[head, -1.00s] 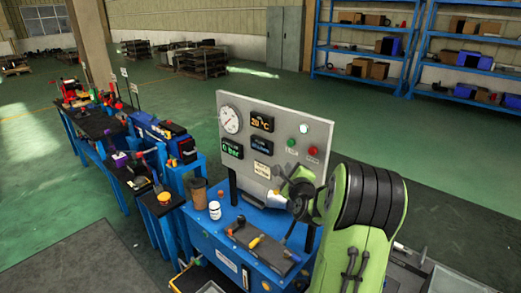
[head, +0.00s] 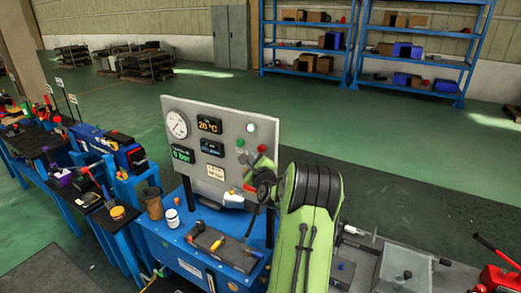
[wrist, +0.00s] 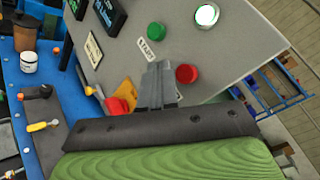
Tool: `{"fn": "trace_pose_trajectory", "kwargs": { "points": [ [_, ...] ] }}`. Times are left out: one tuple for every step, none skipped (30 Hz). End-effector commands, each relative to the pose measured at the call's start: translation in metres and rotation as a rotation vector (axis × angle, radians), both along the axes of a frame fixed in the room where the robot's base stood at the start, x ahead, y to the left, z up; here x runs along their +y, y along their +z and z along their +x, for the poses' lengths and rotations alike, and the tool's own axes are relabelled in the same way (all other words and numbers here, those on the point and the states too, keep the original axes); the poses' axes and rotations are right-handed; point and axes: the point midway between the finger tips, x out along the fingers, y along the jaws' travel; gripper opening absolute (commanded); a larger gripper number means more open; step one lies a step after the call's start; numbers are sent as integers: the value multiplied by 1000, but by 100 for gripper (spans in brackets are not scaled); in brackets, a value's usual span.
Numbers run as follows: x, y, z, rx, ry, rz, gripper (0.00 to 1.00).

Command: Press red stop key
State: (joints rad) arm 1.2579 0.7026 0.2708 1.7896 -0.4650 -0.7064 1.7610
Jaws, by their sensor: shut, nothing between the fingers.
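The red stop key (head: 262,148) is a round red button on the right part of the grey upright panel (head: 225,110). It also shows in the wrist view (wrist: 187,73), just right of my fingertips. My gripper (wrist: 161,69) is shut and empty, its tips in front of the panel and apart from the key in the picture. The gap in depth is hard to judge. In the head view my gripper (head: 262,172) is small and dark, just below the key. The green start button (wrist: 156,31) is above my fingertips in the wrist view.
A lit white lamp (wrist: 207,15) sits near the buttons. A second red knob on yellow (wrist: 115,106) lies left of my fingers. On the blue bench stand a brown cup (head: 153,203) and a white jar (head: 172,218); tools lie on a dark mat (head: 222,250).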

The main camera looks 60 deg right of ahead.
Motion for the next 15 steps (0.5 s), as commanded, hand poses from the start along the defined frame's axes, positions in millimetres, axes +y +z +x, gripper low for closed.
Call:
{"fn": "trace_pose_trajectory", "kwargs": {
  "points": [
    [-7,2,1,-2,-1,0,0],
    [-11,1,1,-1,-1,0,0],
    [-15,2,1,-1,-1,-1,0],
    [-18,1,2,-1,-1,0,0],
    [-20,1,2,-1,-1,-1,0],
    [-22,1,2,-1,-1,-1,0],
    [-23,1,2,0,0,0,0],
    [-24,1,2,0,0,0,0],
    [-25,1,2,0,0,0,0],
    [-26,1,2,1,0,-1,0],
    [-26,1,2,1,0,-1,0],
    [-26,0,2,1,0,-1,0],
    [-26,0,3,1,0,-1,0],
    [-26,0,3,1,0,-1,0],
    [-26,0,2,1,0,-1,0]
  ]
}}
